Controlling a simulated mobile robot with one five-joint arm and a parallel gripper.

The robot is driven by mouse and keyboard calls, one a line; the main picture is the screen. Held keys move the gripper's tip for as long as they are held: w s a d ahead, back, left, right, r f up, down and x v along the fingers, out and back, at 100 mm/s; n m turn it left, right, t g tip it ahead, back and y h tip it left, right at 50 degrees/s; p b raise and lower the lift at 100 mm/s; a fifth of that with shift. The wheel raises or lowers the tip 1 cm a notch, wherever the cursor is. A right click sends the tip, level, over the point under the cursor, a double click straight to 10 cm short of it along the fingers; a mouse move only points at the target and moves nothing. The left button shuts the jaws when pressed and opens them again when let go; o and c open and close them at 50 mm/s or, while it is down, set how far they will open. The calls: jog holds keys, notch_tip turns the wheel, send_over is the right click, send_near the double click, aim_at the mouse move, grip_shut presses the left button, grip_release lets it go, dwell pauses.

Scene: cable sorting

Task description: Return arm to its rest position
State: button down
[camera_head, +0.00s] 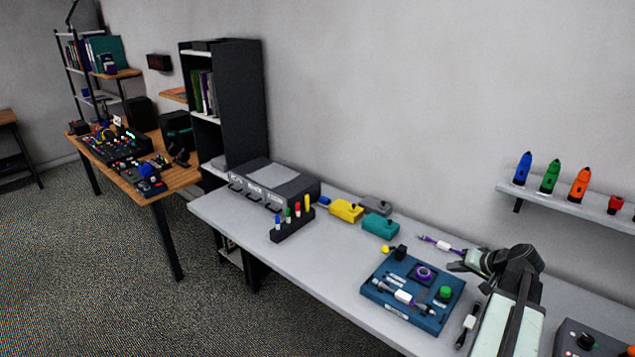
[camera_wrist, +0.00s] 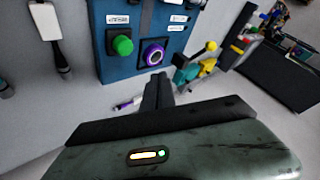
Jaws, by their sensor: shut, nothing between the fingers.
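My gripper (camera_head: 457,266) is at the end of my pale green and black arm (camera_head: 512,310), over the back right part of the grey table. In the wrist view my gripper (camera_wrist: 158,82) is shut with nothing between its fingers. The blue sorting board (camera_head: 445,312) lies just left of and in front of my gripper. A purple cable with a white block (camera_head: 442,245) lies behind the board, close to my gripper's tip.
Yellow (camera_head: 346,210), teal (camera_head: 379,226) and grey boxes stand along the table's back. A black pen holder (camera_head: 292,224) and drawer unit (camera_head: 272,184) are farther left. A dark cable (camera_head: 467,325) lies beside my arm. A shelf (camera_head: 570,206) with colored holders is on the wall at right.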

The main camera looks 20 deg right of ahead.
jog(key=w+a+f+n+g+y, duration=0.15)
jog(key=w+a, duration=0.25)
jog(key=a, duration=0.5)
jog(key=w+a+r+n+y, duration=0.15)
jog(key=w+a, duration=0.35)
jog(key=a, duration=0.5)
jog(key=w+a+f+n+g+y, duration=0.1)
jog(key=w+a+f+n, duration=0.2)
jog(key=a, duration=0.6)
jog(key=s+a+f+n+g+h, duration=0.1)
jog(key=a+f+n+g, duration=0.2)
jog(key=a, duration=1.5)
jog(key=s+a+g+h, duration=0.2)
jog(key=s+a+g, duration=0.1)
jog(key=s+a, duration=0.15)
jog(key=s+d, duration=0.1)
jog(key=s+d+f+m+h, duration=0.1)
jog(key=d, duration=0.1)
jog(key=s+d+h, duration=0.1)
jog(key=shift+s+d+f+m+g, duration=0.15)
jog(key=shift+s+d+m+g, duration=0.05)
jog(key=shift+d+m+g, duration=0.15)
